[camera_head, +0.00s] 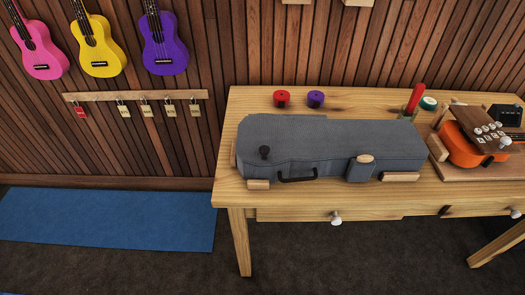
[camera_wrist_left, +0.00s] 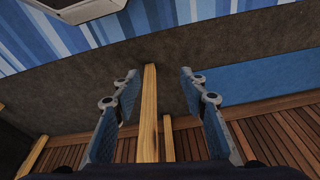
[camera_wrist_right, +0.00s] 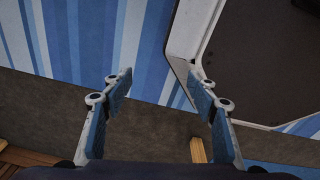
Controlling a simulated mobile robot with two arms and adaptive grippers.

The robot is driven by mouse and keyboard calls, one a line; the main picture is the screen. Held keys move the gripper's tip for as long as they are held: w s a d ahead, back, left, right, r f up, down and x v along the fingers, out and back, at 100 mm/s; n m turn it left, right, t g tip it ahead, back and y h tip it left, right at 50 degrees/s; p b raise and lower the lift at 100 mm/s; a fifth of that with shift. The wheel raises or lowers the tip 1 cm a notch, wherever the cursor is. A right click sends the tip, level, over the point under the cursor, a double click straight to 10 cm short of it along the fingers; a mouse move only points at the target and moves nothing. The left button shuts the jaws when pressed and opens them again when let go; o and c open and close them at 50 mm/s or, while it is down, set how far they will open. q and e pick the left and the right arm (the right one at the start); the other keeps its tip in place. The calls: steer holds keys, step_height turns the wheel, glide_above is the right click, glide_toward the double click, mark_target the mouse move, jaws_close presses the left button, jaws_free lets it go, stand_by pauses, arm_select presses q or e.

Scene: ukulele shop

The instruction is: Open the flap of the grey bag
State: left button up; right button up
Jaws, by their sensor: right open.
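The grey bag (camera_head: 325,138), shaped like an instrument case, lies flat and closed on the wooden table in the head view. A black knob (camera_head: 264,152) stands on its left part. A dark handle (camera_head: 297,178) is on its front side. A small grey pocket or tab (camera_head: 360,170) with a wooden piece on top (camera_head: 365,158) is at the front, right of the handle. My left gripper (camera_wrist_left: 159,75) is open and empty in its wrist view. My right gripper (camera_wrist_right: 160,72) is open and empty in its own. Neither gripper shows in the head view, and the bag is in neither wrist view.
The wooden table (camera_head: 390,194) also bears red (camera_head: 282,98) and purple (camera_head: 315,99) round items behind the bag, and an orange ukulele (camera_head: 465,147) at right. Wooden blocks (camera_head: 258,184) touch the bag's front. A table leg (camera_wrist_left: 150,110) appears between my left fingers.

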arm_select(q)
steer(key=w+r+t, duration=0.1)
steer(key=w+r, duration=0.3)
steer(key=r, duration=0.6)
steer(key=m+t+h, duration=0.2)
steer(key=t+h, duration=0.4)
steer(key=t, duration=0.7)
glide_toward(262, 154)
steer(key=w, duration=0.4)
steer(key=shift+d+h, duration=0.3)
steer(key=shift+d, duration=0.4)
steer(key=shift+w+d+r, duration=0.1)
steer(key=shift+w, duration=0.25)
steer(key=x, duration=0.6)
steer(key=shift+w+d, duration=0.15)
steer(key=shift+w, duration=0.1)
arm_select(e)
steer(key=shift+a+r, duration=0.1)
steer(key=shift+a, duration=0.5)
arm_select(q)
steer(key=shift+c, duration=0.7)
